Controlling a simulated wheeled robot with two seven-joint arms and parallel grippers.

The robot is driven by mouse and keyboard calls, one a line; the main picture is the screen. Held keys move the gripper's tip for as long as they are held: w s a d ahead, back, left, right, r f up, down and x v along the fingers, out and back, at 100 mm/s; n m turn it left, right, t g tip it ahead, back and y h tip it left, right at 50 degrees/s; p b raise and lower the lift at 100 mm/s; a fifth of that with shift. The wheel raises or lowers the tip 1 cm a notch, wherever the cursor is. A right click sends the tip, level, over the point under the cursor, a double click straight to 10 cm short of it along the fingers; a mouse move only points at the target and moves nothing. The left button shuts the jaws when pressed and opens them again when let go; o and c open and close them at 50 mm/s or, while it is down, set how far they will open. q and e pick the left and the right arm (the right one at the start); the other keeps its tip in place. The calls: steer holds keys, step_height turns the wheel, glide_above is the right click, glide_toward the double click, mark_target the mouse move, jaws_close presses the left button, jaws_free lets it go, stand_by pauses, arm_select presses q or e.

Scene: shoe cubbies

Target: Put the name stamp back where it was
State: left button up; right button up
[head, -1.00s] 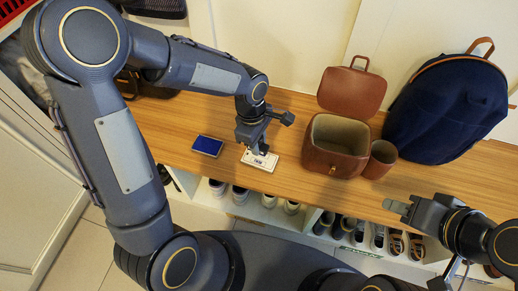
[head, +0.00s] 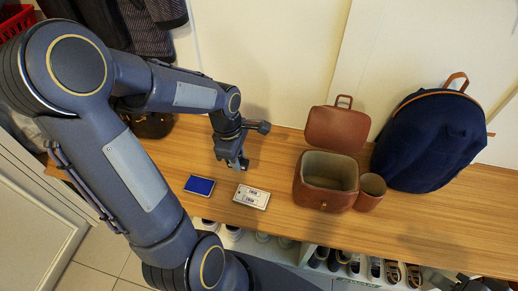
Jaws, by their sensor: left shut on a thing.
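My left gripper (head: 238,162) is shut on the name stamp, a small thing mostly hidden between the fingers. It is held above the wooden bench top, behind the white card and apart from it. The white card (head: 251,197) lies flat near the bench's front edge and bears dark printed marks. A blue ink pad (head: 199,186) lies flat to the left of the card. A brown leather box (head: 325,194) stands open to the right, its lid tipped back. A brown leather cup (head: 370,192) stands against its right side. My right gripper is out of view.
A navy backpack (head: 434,140) stands on the bench (head: 430,212) at the back right. Shoes (head: 375,268) sit in cubbies below the front edge. Dark coats (head: 148,28) hang at the upper left. The bench between the gripper and the box is clear.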

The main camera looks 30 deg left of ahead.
arm_select(q)
steer(key=w+a+f+b, duration=0.1)
steer(key=w+a+f, duration=0.1)
steer(key=w+f, duration=0.1)
steer(key=w+a+f+b, duration=0.1)
steer(key=w+a+f, duration=0.2)
steer(key=w, duration=0.1)
steer(key=w+a+f+b, duration=0.2)
steer(key=w+a+f, duration=0.1)
steer(key=shift+w+a, duration=0.15)
steer(key=shift+w+a+f+b, duration=0.15)
steer(key=shift+f+b, duration=0.25)
steer(key=shift+f, duration=0.6)
steer(key=shift+w+a+f+b, duration=0.15)
steer(key=shift+f+b, duration=0.25)
steer(key=shift+f, duration=0.55)
steer(key=shift+f, duration=0.1)
steer(key=o, duration=0.8)
